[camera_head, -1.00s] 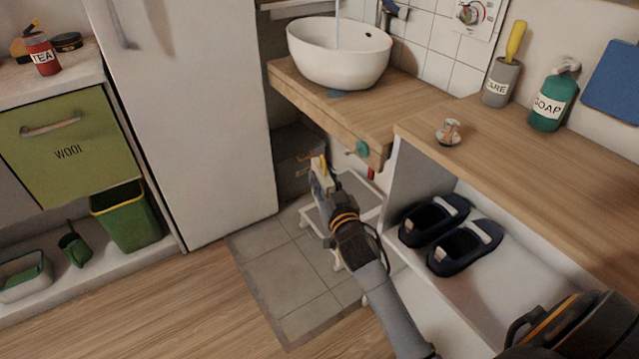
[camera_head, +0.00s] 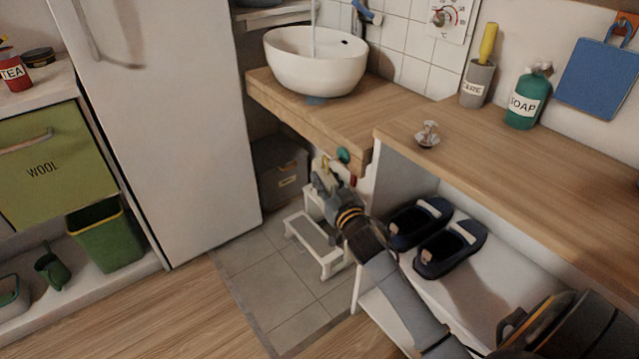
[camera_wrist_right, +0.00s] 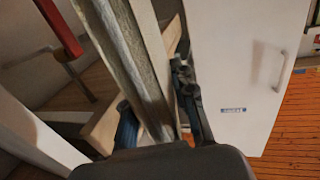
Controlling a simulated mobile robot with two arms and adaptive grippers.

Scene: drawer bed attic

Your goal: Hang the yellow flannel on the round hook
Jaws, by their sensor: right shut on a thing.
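The round hook is a teal knob (camera_head: 343,154) on the front edge of the wooden counter below the basin, seen in the head view. My right gripper (camera_head: 324,180) is just below and left of it, shut on a small pale-yellow piece that I take for the yellow flannel (camera_head: 327,161). Most of the flannel is hidden or too small to make out. Whether it touches the hook I cannot tell. In the right wrist view the gripper's fingers (camera_wrist_right: 155,115) reach around a greyish textured strip, which I cannot identify surely. My left gripper is not in view.
The wooden counter (camera_head: 400,108) with a white basin (camera_head: 316,62) overhangs the gripper. A white step stool (camera_head: 318,245) stands below. Dark slippers (camera_head: 450,248) sit on a shelf right of my arm. A fridge (camera_head: 165,130) stands left; floor tiles (camera_head: 262,288) are clear in front.

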